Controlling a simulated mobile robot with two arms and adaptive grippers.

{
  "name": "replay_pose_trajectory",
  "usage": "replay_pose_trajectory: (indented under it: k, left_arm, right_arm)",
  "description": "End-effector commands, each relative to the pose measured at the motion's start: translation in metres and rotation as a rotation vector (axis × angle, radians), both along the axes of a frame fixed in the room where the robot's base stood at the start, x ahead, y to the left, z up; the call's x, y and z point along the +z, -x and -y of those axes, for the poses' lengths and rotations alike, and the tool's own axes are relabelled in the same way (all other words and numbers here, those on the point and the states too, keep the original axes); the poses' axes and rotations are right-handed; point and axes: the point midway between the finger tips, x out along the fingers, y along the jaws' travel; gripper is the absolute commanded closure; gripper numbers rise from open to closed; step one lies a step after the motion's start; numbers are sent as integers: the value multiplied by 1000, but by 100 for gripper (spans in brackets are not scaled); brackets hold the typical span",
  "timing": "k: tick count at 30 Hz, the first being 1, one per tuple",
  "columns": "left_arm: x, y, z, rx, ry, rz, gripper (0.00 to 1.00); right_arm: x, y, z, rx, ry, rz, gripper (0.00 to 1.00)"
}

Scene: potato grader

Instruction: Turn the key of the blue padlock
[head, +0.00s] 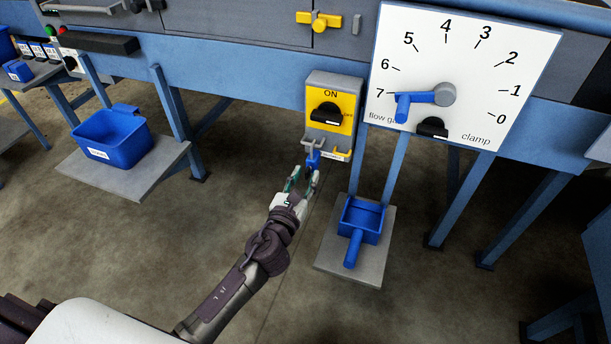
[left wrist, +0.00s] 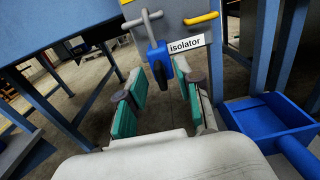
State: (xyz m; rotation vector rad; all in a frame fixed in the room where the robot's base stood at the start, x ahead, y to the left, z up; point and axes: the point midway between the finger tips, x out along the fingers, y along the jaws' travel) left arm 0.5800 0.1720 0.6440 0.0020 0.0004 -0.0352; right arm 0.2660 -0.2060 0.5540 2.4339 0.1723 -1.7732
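The blue padlock (head: 313,160) hangs at the grey hasp below the isolator box (head: 335,90). In the left wrist view the padlock (left wrist: 157,56) hangs from the grey bar, with a dark piece (left wrist: 160,76) at its lower end; I cannot tell for sure that this is the key. My left gripper (head: 303,180) is just below and in front of the padlock. Its green-padded fingers are apart, and in the left wrist view the gripper (left wrist: 160,108) has nothing between its pads. The padlock's lower end lies beyond the fingertips, between them in the picture. My right gripper is out of view.
The isolator box has a black knob (head: 327,113) pointing at ON and a yellow bar (head: 342,152) beside the hasp. A blue scoop (head: 362,219) stands on a grey plate to the right. A dial board (head: 520,40) and blue legs are close by. A blue bin (head: 110,140) is at left.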

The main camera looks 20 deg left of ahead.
Motion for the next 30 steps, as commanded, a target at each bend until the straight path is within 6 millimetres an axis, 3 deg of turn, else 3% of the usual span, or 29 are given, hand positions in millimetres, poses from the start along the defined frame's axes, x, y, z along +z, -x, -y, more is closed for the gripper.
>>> replay_pose_trajectory:
  k: [11, 18, 30]
  left_arm:
    - [0, -6, 1, -1, 2, 0, 66]
    - [0, -6, 0, 0, 2, 0, 100]
    - [0, -6, 0, 0, 32, -1, 100]
  right_arm:
    - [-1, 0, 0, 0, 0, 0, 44]
    - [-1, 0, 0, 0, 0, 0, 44]
    - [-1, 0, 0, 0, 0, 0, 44]
